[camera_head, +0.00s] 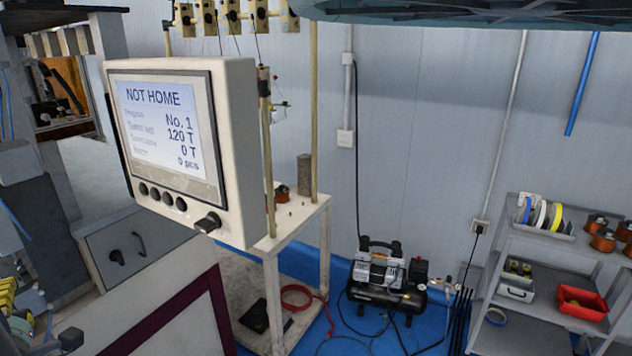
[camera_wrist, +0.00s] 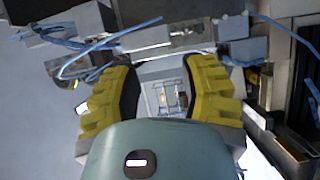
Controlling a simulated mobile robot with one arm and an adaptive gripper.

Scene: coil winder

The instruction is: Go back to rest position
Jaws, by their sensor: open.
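My gripper (camera_wrist: 160,78) shows in the wrist view with its two yellow ribbed fingers spread wide apart. Nothing is held between them. Behind the gap I see a pale machine part with small metal and orange details, too small to make out. Yellow ribbed pieces also show at the lower left edge of the head view, mostly cut off. The control panel (camera_head: 170,140) stands at the left of the head view, and its screen reads "NOT HOME", "No. 1", "120 T" and "0 T".
A grey machine cabinet (camera_head: 140,245) is at the left. A pale stand (camera_head: 300,215) is behind the panel. An air compressor (camera_head: 385,275) with loose hoses sits on the blue floor. A grey shelf (camera_head: 545,250) with spools and a red bin (camera_head: 582,303) is at right. Blue tubes cross the wrist view.

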